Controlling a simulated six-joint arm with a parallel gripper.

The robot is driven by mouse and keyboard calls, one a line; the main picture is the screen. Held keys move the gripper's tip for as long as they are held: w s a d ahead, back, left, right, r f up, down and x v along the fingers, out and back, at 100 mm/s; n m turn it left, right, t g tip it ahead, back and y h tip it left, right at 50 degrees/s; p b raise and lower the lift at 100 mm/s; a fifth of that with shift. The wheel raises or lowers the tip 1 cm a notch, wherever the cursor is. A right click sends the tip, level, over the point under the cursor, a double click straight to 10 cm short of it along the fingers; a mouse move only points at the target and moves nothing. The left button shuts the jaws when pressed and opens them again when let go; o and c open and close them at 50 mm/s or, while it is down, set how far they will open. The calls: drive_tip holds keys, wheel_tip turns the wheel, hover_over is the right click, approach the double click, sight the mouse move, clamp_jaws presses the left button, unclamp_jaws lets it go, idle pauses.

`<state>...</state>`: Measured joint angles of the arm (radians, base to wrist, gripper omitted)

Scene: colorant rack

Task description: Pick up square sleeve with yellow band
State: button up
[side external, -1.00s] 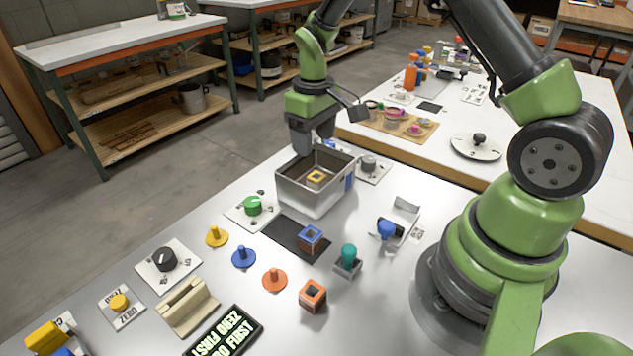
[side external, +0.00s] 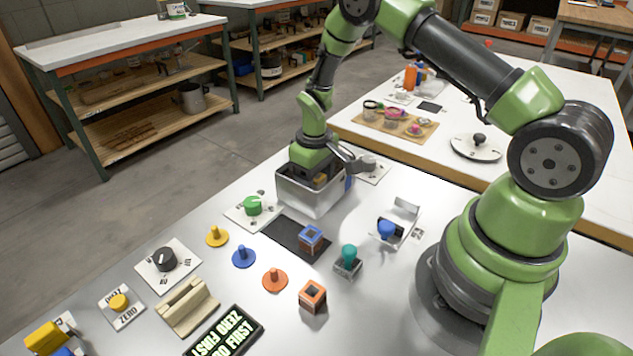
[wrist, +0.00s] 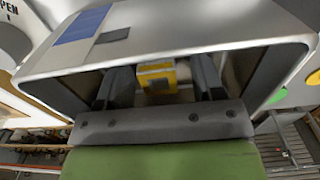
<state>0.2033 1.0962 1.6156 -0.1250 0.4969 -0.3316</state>
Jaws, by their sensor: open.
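The square sleeve with the yellow band (wrist: 157,78) is inside the open-topped metal bin (side external: 312,199). In the wrist view it shows between the two fingers of my gripper (wrist: 158,84), with a dark square opening on its face. My gripper also shows in the side external view (side external: 318,176), lowered into the bin. The fingers are open, one on each side of the sleeve, with a visible gap on both sides. In the side external view the bin walls and my gripper hide most of the sleeve.
The bin walls stand close around my gripper. A blue-topped square sleeve (side external: 311,239) sits on a black mat (side external: 283,229), and an orange one (side external: 312,296) stands nearer the front. A green knob (side external: 252,205) is left of the bin. Several coloured pegs stand on the table.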

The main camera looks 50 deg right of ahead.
drive_tip(key=c, duration=1.1)
drive_tip(key=shift+o, duration=0.2)
drive_tip(key=shift+r, duration=0.1)
drive_tip(key=shift+r, duration=0.25)
drive_tip(key=r, duration=0.8)
drive_tip(key=shift+w+a+r, duration=0.2)
drive_tip(key=shift+a+r, duration=0.05)
drive_tip(key=shift+r, duration=0.15)
drive_tip(key=w+a+n, duration=0.1)
drive_tip(key=a, duration=0.2)
drive_tip(key=w+a, duration=0.2)
drive_tip(key=a, duration=0.2)
drive_tip(key=w+a+n, duration=0.1)
drive_tip(key=w+a, duration=0.1)
drive_tip(key=a, duration=0.1)
drive_tip(key=shift+w+a+r+n, duration=0.1)
drive_tip(key=shift+a+n, duration=0.2)
drive_tip(key=shift+a, duration=0.05)
drive_tip(key=a, duration=0.3)
drive_tip(key=a+n, duration=0.1)
drive_tip(key=a, duration=0.2)
drive_tip(key=a+n, duration=0.1)
drive_tip(key=a, duration=0.3)
drive_tip(key=shift+w, duration=0.4)
